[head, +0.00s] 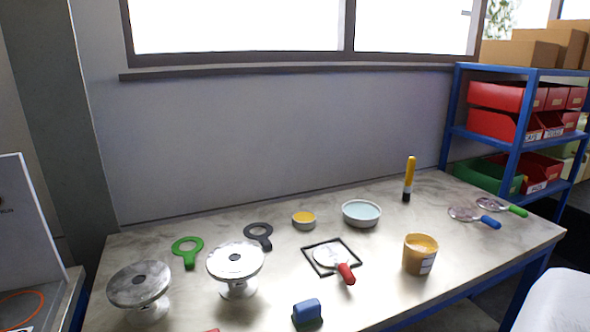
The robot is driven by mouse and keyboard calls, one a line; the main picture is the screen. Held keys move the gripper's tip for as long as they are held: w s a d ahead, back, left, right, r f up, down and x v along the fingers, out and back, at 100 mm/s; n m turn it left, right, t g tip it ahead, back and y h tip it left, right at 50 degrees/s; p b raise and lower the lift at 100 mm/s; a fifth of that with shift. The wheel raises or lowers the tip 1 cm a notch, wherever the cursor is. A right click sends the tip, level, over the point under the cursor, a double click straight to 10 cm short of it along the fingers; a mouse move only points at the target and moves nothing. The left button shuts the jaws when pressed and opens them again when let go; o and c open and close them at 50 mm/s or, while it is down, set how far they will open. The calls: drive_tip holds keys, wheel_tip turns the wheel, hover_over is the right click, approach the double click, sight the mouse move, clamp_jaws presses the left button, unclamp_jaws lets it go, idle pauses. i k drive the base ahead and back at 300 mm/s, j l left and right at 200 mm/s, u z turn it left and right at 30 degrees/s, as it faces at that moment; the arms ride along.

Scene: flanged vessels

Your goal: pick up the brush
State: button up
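The thing that looks most like the brush is an upright tool (409,179) with a yellow handle and a dark lower end. It stands toward the back right of the table (185,309) in the head view, right of a pale blue dish and behind the orange pot. Nothing covers it in this view. My gripper is not in view.
Two flanged metal vessels (236,260) stand front left, near green (188,246) and dark rings with tabs. A blue block (307,312), red-handled disc (345,273), orange pot (420,254), pale dish (361,213) and handled discs (489,221) are spread around. Blue shelving (452,115) stands right.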

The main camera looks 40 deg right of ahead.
sight(412, 161)
drive_tip(key=i+z, duration=0.15)
drive_tip(key=z, duration=0.2)
drive_tip(key=i+z, duration=0.1)
drive_tip(key=z, duration=1.5)
